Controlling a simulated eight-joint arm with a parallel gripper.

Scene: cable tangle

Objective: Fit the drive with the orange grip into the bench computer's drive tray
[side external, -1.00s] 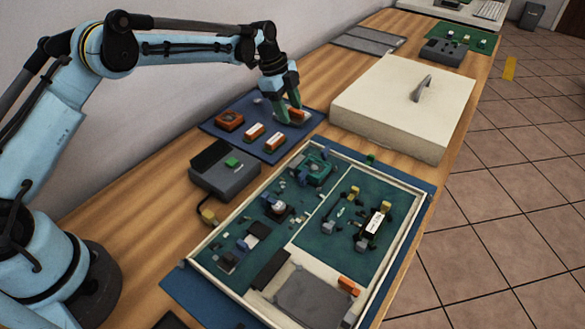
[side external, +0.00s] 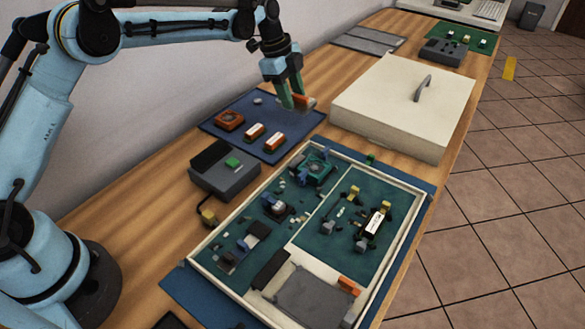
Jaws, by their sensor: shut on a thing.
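My gripper (side external: 297,103) is shut on the drive with the orange grip (side external: 304,100). It holds the drive in the air over the right end of the dark blue mat, and the fingers hide part of it. The bench computer (side external: 412,183) lies open in front, a shallow cream-edged case with green boards. A flat grey plate (side external: 308,298) sits at its near end, with an orange piece (side external: 349,285) at its right corner. I cannot tell for sure which part is the drive tray.
The blue mat (side external: 297,127) carries an orange square part (side external: 229,120) and two orange parts with white labels (side external: 254,132). A grey box with a cable (side external: 225,168) stands left of the computer. A large cream cover with a handle (side external: 405,100) stands right of the mat.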

